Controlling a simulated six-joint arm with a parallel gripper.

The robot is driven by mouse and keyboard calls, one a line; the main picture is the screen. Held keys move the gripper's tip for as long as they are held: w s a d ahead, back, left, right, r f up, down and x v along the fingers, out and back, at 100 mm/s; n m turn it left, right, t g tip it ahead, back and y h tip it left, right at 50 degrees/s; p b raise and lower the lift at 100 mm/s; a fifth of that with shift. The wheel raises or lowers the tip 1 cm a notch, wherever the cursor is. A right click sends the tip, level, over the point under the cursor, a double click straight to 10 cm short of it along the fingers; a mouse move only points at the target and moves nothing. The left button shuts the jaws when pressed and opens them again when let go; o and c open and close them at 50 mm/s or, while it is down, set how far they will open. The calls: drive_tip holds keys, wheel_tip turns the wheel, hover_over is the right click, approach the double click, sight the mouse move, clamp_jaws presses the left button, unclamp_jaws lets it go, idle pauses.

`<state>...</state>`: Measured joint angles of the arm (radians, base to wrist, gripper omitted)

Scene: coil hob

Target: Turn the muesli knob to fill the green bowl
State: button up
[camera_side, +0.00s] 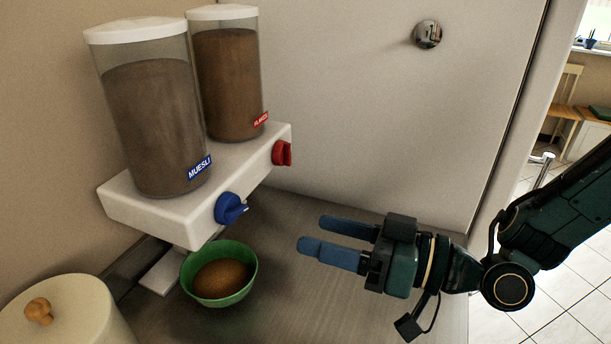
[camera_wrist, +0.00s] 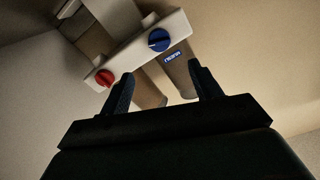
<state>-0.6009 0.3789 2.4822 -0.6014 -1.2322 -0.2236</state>
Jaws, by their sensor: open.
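The muesli knob (camera_side: 230,208) is blue and sits on the front of the white dispenser base below the container labelled MUESLI (camera_side: 155,120). It also shows in the wrist view (camera_wrist: 159,40). The green bowl (camera_side: 241,292) stands on the counter under the muesli side, with a brown heap in it. My gripper (camera_side: 315,237) is open and empty, to the right of the bowl and the blue knob and apart from both. In the wrist view its two fingers (camera_wrist: 160,88) stand apart with the dispenser beyond them.
A red knob (camera_side: 282,153) sits on the same base (camera_side: 150,212), below the flakes container (camera_side: 228,85). A cream lidded jar (camera_side: 75,312) with a wooden knob stands at the front left. The counter between bowl and gripper is clear. A pale panel rises behind it.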

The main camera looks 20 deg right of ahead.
sight(240, 209)
drive_tip(key=shift+x, duration=6.4)
drive_tip(key=shift+d, duration=0.1)
drive_tip(key=c, duration=0.9)
